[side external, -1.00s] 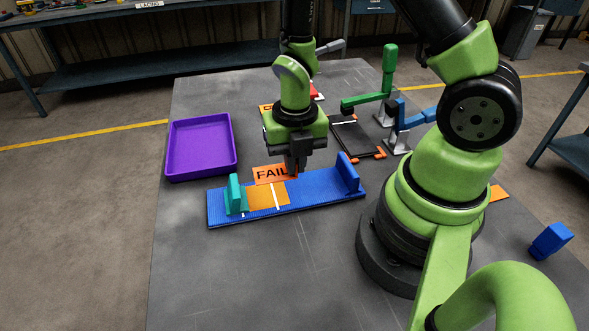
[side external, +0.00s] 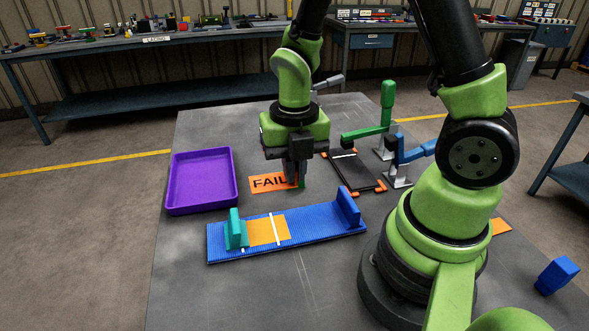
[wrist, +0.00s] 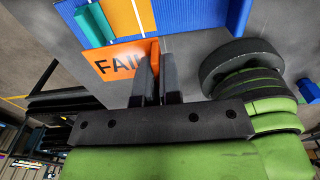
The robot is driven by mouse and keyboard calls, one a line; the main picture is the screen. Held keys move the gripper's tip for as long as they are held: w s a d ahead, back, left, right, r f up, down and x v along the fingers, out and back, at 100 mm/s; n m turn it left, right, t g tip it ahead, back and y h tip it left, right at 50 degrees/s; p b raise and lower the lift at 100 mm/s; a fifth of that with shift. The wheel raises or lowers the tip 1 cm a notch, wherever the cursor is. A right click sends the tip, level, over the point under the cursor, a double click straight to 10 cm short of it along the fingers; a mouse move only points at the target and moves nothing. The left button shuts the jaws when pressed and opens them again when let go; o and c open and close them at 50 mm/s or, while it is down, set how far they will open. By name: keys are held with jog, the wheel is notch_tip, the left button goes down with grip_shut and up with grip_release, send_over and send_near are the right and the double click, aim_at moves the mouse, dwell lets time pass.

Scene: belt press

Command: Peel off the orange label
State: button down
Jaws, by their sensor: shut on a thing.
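The orange label (side external: 266,183) reads "FAIL" in dark letters. My gripper (side external: 298,182) is shut on its right end in the side view, and the rest sticks out to the left. The label hangs clear of the blue ribbed fixture (side external: 325,230), above or behind it. In the wrist view, the label (wrist: 112,65) stands out from between the fingertips (wrist: 148,62). On the fixture lies an orange belt piece (side external: 260,232) with a white strip (side external: 275,229) across it. A teal block (side external: 235,232) stands at its left and a blue end block (side external: 348,207) at its right.
A purple tray (side external: 203,206) lies on the grey table at left, empty. Green (side external: 370,130) and blue (side external: 412,150) lever clamps and a dark frame (side external: 352,171) stand behind on the right. A blue block (side external: 556,276) lies far right. The front left of the table is clear.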

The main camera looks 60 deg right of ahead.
jog(key=shift+w+a+r, duration=0.15)
jog(key=shift+r, duration=0.8)
jog(key=shift+r, duration=0.2)
notch_tip(320, 180, up, 7)
jog(key=shift+r, duration=0.2)
dwell(0.7)
